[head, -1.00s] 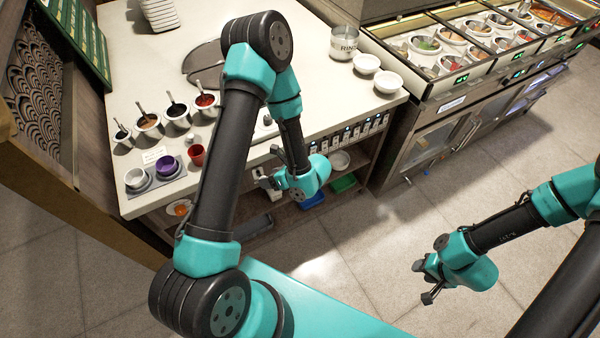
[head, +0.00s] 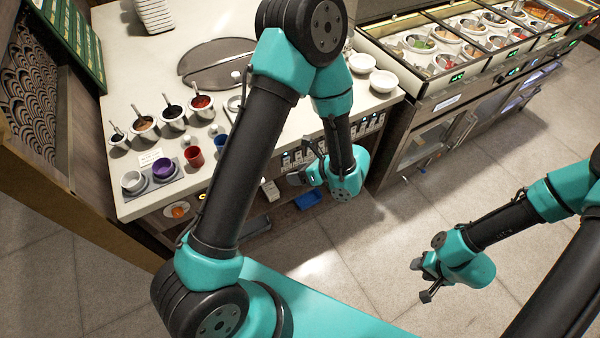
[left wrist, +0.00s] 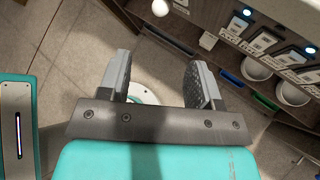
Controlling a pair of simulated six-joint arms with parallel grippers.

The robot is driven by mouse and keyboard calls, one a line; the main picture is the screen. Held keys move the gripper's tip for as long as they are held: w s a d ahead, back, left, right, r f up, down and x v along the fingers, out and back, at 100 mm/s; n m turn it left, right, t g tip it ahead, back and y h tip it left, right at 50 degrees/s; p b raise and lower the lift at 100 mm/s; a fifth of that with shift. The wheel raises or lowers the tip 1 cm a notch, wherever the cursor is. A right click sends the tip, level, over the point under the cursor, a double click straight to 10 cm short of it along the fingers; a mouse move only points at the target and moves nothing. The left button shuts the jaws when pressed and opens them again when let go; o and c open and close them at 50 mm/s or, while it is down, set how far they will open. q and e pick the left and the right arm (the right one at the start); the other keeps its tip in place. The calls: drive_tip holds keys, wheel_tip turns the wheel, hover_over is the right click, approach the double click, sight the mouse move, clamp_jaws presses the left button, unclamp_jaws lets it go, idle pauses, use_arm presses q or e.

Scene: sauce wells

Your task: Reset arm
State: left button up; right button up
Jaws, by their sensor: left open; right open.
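My left gripper (head: 303,174) is in front of the counter's front edge, beside the shelf below the top. In the left wrist view its two fingers (left wrist: 158,82) stand wide apart, with only floor and part of my base between them. My right gripper (head: 420,281) is over the open floor at the right, away from the counter. Its fingers are apart and nothing is between them.
On the counter (head: 118,88) stand several sauce pots (head: 174,117), a red cup (head: 195,157), a blue cup (head: 221,145), a purple cup (head: 164,168) and white bowls (head: 384,81). A topping station (head: 440,88) stands at the right. The floor (head: 380,250) is clear.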

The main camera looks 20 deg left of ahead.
use_arm(q)
drive_tip(key=shift+d+r, duration=0.1)
drive_tip(key=shift+d, duration=0.05)
idle(0.4)
drive_tip(key=s+d+f+n+g+h, duration=0.2)
drive_tip(key=s+f+n+g+h, duration=0.2)
drive_tip(key=s+f+n+h, duration=0.75)
drive_tip(key=w+a+n+t+h, duration=0.1)
drive_tip(key=n+t, duration=0.1)
drive_tip(key=n, duration=0.2)
drive_tip(key=w+a+f+n+t+h, duration=0.1)
drive_tip(key=n+t, duration=0.1)
drive_tip(key=n, duration=0.1)
drive_tip(key=w+a+n+t+h, duration=0.1)
drive_tip(key=n+t, duration=0.1)
drive_tip(key=n, duration=0.2)
drive_tip(key=shift+w+a+f+n+t, duration=0.1)
drive_tip(key=shift+w+f+n+t, duration=0.2)
drive_tip(key=shift+w+n, duration=0.05)
idle(1.3)
